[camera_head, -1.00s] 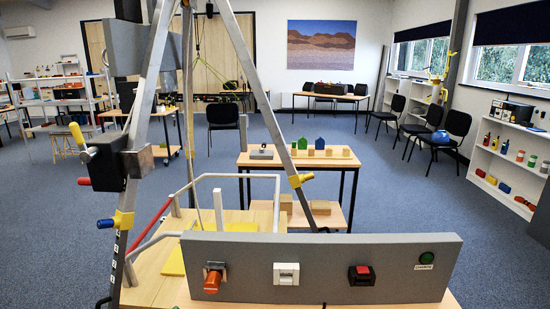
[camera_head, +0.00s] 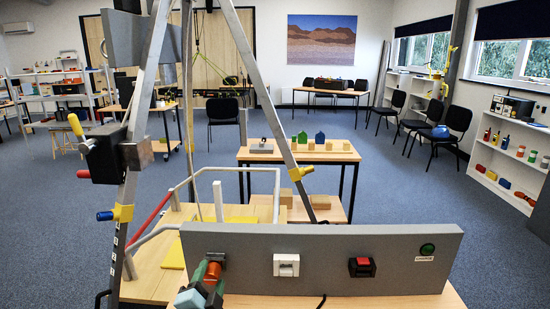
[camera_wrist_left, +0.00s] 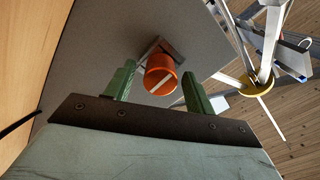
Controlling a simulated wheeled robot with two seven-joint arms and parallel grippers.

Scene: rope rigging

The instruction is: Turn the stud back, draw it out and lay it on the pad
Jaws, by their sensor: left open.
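The orange stud (camera_head: 212,272) sticks out of the left end of the grey upright board (camera_head: 325,240), with a dark metal bracket at its root. In the left wrist view the stud (camera_wrist_left: 161,76) has a pale slot line across its round end. My left gripper (camera_head: 207,278) is open at the stud in the head view. In the left wrist view its green fingers (camera_wrist_left: 158,84) stand on either side of the stud, with a gap on both sides. A flat yellow sheet (camera_head: 172,254), perhaps the pad, lies on the wooden bench left of the board. My right gripper is not in view.
The board also carries a white switch (camera_head: 286,265), a red-and-black switch (camera_head: 362,266) and a green button (camera_head: 427,249). A metal tripod with a winch (camera_head: 105,158) stands over the bench. A grey rail (camera_head: 235,172) and a red bar (camera_head: 150,221) rise behind the board.

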